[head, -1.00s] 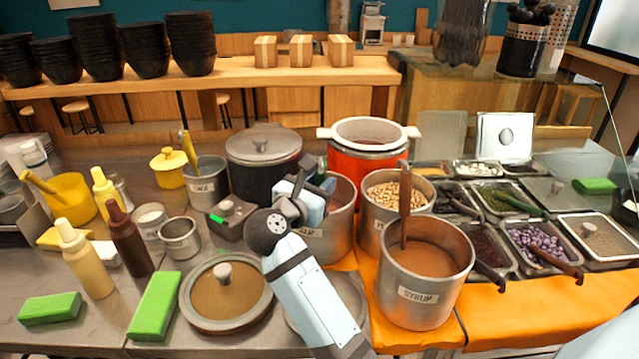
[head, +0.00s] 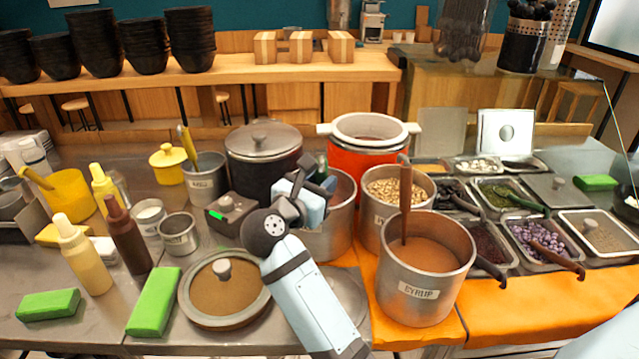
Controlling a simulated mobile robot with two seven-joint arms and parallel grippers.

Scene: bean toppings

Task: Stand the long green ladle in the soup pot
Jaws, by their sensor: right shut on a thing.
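The soup pot (head: 342,228) is a metal pot in the middle of the counter, partly covered by my right arm. My right gripper (head: 318,187) is over the pot's left part and mouth, with its fingers shut. A small dark green piece (head: 321,164) shows just behind the fingers. It looks like part of the long green ladle held in them. The rest of the ladle is hidden by the gripper and pot, so I cannot tell how deep it reaches or how it tilts. My left gripper is not in view.
The syrup pot (head: 428,300) with a brown ladle stands at front right. A bean pot (head: 372,232), a red-orange cooker (head: 345,163) and a dark lidded pot (head: 240,172) crowd around the soup pot. A round lid (head: 190,315) lies at front left.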

